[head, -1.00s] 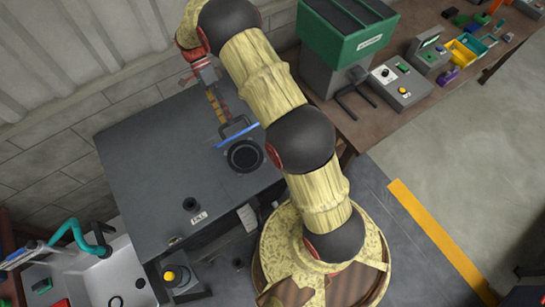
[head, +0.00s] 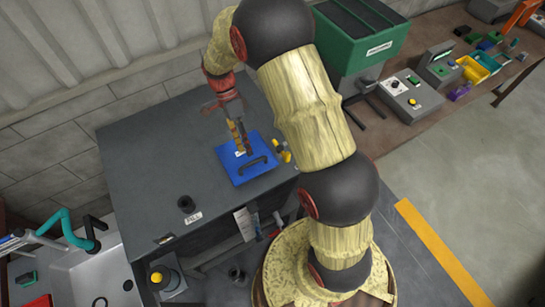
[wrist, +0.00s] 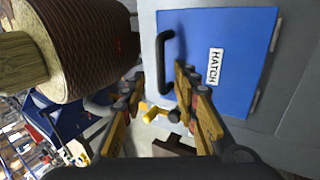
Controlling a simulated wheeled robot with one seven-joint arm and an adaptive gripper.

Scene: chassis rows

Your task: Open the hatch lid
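The blue hatch lid (head: 232,170) lies flat on the dark grey cabinet top, covering the opening. Its black handle (head: 252,165) stands near its front edge. In the wrist view the lid (wrist: 228,90) carries a HATCH label, and the handle (wrist: 164,62) is on its left side. My gripper (head: 242,146) is over the lid, pointing down, with its tips close to the handle. In the wrist view my gripper (wrist: 159,75) has its fingers spread with nothing held. The handle shows between the fingertips, but I cannot tell if they reach down around it.
A yellow-and-black fitting (head: 283,150) is just right of the lid. A black cap (head: 187,204) stands on the cabinet top (head: 150,150) by its front edge. A green hopper (head: 362,45) and control boxes (head: 402,95) are on the bench at right. A sink (head: 80,275) is at front left.

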